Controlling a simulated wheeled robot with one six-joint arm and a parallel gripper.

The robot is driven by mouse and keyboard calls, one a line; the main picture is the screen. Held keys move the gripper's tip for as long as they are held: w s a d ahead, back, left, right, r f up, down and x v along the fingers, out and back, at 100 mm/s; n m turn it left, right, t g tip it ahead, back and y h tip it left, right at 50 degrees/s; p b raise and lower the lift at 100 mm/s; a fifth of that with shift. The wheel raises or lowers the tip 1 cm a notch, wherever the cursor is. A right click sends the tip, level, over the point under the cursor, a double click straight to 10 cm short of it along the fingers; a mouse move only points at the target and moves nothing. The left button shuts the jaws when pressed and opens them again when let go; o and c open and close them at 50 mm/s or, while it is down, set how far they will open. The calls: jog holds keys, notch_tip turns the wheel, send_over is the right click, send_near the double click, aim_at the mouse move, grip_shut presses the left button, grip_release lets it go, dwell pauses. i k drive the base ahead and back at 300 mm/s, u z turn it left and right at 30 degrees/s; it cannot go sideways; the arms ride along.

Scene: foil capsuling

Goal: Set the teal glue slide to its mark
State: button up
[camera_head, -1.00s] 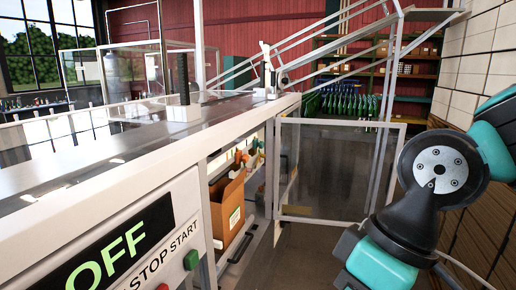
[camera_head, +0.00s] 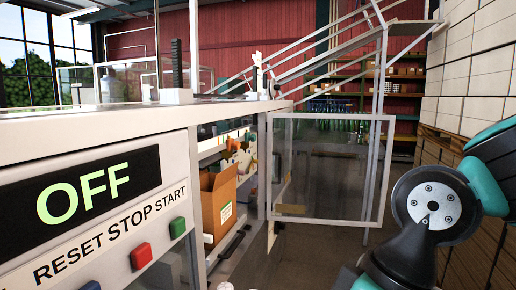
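I cannot make out a teal glue slide or its mark in the head view. Inside the machine, behind the open clear door (camera_head: 330,170), small orange, white and green parts (camera_head: 240,155) show, too small to tell apart. My arm is at the right edge, black and teal, in front of the door's right side. My gripper is not in view.
The machine's control panel is at the left, with a display (camera_head: 80,195) reading OFF, a red button (camera_head: 141,256) and a green button (camera_head: 177,228). An open cardboard box (camera_head: 219,203) stands inside the machine. Stacked pale cartons (camera_head: 470,80) are at right.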

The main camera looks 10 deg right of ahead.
aim_at(244, 145)
jog(key=z, duration=0.9)
jog(key=i, duration=1.5)
jog(key=u, duration=0.25)
jog(key=i, duration=1.05)
jog(key=u, duration=0.4)
